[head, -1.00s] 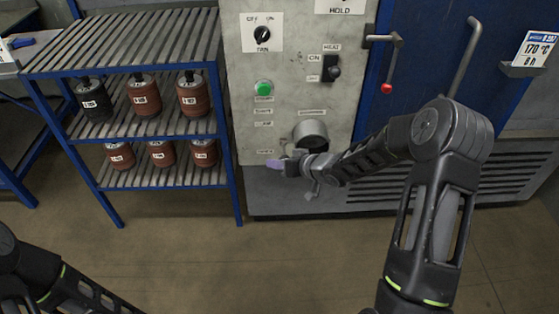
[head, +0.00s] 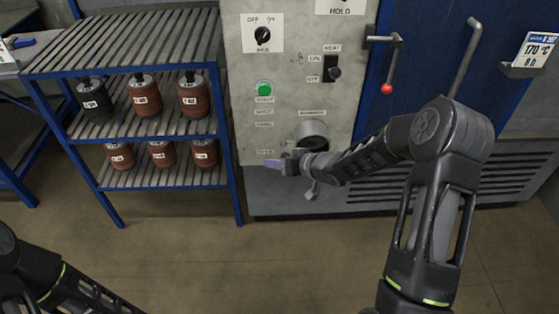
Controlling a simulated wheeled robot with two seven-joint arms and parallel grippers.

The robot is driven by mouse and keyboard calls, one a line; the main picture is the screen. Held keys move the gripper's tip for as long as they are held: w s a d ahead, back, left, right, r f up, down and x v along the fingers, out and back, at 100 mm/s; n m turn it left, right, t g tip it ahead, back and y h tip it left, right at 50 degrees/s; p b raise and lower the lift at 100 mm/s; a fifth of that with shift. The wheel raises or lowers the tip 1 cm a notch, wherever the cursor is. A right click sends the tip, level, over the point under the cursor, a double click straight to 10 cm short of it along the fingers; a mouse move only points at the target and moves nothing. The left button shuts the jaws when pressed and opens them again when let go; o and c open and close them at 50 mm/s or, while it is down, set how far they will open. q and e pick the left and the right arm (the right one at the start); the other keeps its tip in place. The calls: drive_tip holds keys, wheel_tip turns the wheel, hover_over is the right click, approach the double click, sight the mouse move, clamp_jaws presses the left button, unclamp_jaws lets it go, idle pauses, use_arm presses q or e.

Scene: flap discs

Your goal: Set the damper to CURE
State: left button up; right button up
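The damper (head: 312,130) is a round grey duct stub low on the front of the pale grey control panel (head: 285,60), with a small label above it and others to its left. Their wording is too small to read surely. My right gripper (head: 283,164) is at the panel's lower edge, just below and left of the stub. A pale purple piece (head: 271,164) shows at its tip; I cannot tell whether it is a fingertip or a held part. The wrist hides the stub's lower side and any lever there. My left gripper is out of view; only its arm shows lower left.
The panel also carries a rotary switch (head: 262,36), a green button (head: 264,88) and a black heat switch (head: 332,70). A red-tipped door latch (head: 386,88) is above my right forearm. A blue rack (head: 150,120) with several flap-disc stacks stands left. The floor in front is clear.

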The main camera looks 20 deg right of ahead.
drive_tip(key=p+v, duration=0.1)
drive_tip(key=v, duration=0.6)
drive_tip(key=shift+s+r, duration=0.2)
drive_tip(key=shift+s, duration=0.1)
